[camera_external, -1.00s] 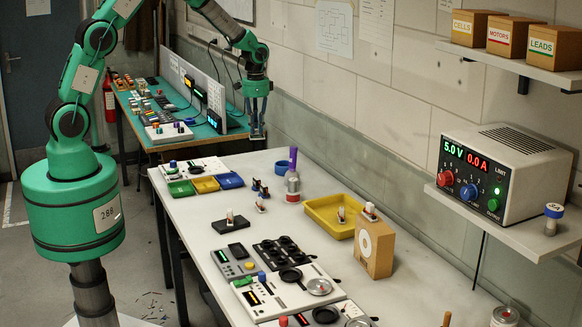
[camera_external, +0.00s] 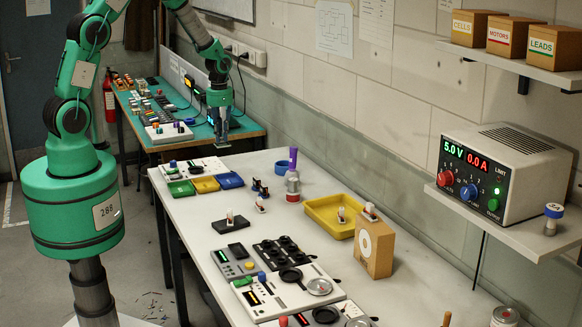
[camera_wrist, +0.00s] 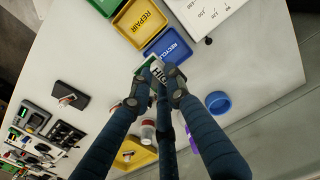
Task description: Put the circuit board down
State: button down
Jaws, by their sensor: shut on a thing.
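My gripper (camera_external: 218,146) hangs above the far end of the white bench, just over the row of small trays. In the wrist view its dark fingers (camera_wrist: 158,82) are shut on a small white and green piece with dark lettering, which I take to be the circuit board (camera_wrist: 154,66). The fingers hide part of the board. The blue tray marked RECYCLE (camera_wrist: 160,54) lies just beyond the board in that view. The yellow REPAIR tray (camera_wrist: 126,37) and a green tray (camera_external: 182,188) stand beside it.
A larger yellow tray (camera_external: 322,222) and a wooden box (camera_external: 374,248) stand nearer. Bare bench (camera_external: 190,222) lies in front of the small trays.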

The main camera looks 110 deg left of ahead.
notch_tip(320, 180, down, 12)
jog(key=shift+r, duration=0.1)
dwell(0.5)
jog(key=w+a, duration=0.2)
jog(key=a, duration=0.2)
jog(key=w+a+f+p, duration=0.1)
jog(key=w+a, duration=0.2)
jog(key=a, duration=0.2)
jog(key=w+a, duration=0.2)
jog(key=a, duration=0.3)
jog(key=shift+w+a+f, duration=0.1)
jog(key=shift+w+f, duration=0.15)
jog(key=shift+f, duration=0.05)
jog(key=shift+f+p, duration=0.5)
jog(key=shift+f, duration=1.25)
jog(key=shift+f, duration=0.1)
